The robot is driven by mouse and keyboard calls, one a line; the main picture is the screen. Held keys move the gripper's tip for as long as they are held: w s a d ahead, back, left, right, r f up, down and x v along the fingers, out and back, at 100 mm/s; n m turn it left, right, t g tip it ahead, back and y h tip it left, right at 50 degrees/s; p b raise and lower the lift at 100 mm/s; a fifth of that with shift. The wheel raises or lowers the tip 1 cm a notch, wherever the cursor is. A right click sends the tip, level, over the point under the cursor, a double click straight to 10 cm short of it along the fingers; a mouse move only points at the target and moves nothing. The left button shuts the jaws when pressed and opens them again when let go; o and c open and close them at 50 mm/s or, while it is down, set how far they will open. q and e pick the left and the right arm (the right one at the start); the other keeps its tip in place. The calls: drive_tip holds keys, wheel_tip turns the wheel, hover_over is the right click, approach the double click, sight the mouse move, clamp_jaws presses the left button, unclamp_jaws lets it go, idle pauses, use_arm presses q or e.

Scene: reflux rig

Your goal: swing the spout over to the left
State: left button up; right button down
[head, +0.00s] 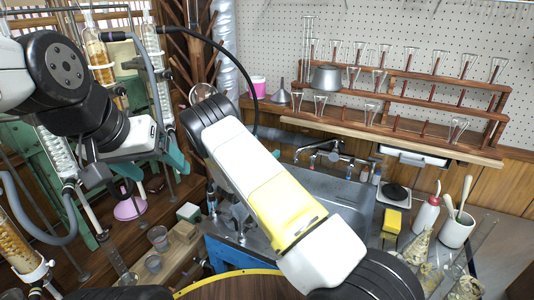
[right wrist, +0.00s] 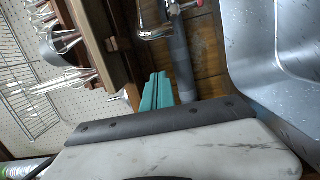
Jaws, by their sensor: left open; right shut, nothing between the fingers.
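The chrome tap (head: 325,150) stands at the back edge of the steel sink (head: 345,190) in the head view. A curved chrome part, which looks like the spout, reaches left from it; its exact direction is hard to tell. Part of the tap's chrome fittings (right wrist: 155,33) shows at the top of the right wrist view. My right gripper (right wrist: 157,90) has its teal fingers together, empty, apart from the fittings in the picture. My left gripper (head: 152,163) is open and empty, far left of the sink.
A grey pipe (head: 272,134) runs along the wall left of the tap. A wooden rack (head: 430,95) with glassware stands above the sink. A squeeze bottle (head: 427,215) and a white pot (head: 456,229) stand right of the sink. Glass columns (head: 98,55) crowd the left.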

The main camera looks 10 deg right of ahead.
drive_tip(key=shift+w+d, duration=0.2)
drive_tip(key=shift+d, duration=1.3)
drive_tip(key=shift+w+d, duration=0.15)
drive_tip(key=shift+d, duration=1.3)
drive_tip(key=shift+s+d, duration=0.2)
drive_tip(key=shift+s, duration=0.65)
